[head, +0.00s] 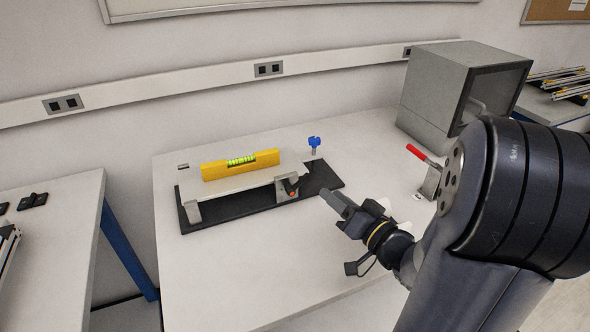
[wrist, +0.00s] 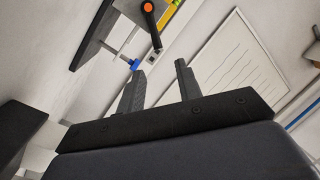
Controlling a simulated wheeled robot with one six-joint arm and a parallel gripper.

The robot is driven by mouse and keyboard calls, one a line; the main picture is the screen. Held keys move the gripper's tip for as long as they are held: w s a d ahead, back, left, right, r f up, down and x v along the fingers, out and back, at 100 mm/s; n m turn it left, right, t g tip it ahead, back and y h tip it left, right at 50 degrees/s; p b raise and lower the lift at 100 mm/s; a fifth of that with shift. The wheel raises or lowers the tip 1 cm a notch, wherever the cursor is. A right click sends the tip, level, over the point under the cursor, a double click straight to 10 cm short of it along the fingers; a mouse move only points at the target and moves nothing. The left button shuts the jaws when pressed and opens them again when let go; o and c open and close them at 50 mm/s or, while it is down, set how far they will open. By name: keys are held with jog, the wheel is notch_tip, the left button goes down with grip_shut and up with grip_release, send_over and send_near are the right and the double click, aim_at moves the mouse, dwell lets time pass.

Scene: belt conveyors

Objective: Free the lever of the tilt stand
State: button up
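The tilt stand has a black base (head: 240,208) and a pale tilting plate (head: 225,185) bearing a yellow spirit level (head: 215,171) with a green vial. Its dark lever (head: 292,183) with an orange-red hub is at the right front of the stand; in the wrist view the lever (wrist: 153,28) hangs from an orange pivot. A blue knob (head: 314,142) on a stem rises at the stand's right end and also shows in the wrist view (wrist: 135,64). My gripper (head: 335,200) is right of the lever, apart from it. In the wrist view its fingers (wrist: 160,67) are spread and empty.
A grey box with a dark door (head: 430,95) stands at the back right. A red-handled device (head: 416,152) is partly hidden behind my arm. The table's front left (head: 220,280) is clear. Another table (head: 60,230) stands left across a gap.

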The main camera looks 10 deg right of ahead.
aim_at(308, 178)
jog(key=x, duration=1)
jog(key=shift+w+a+f, duration=0.1)
jog(key=shift+a+f, duration=0.1)
jog(key=shift+f, duration=0.2)
grip_shut()
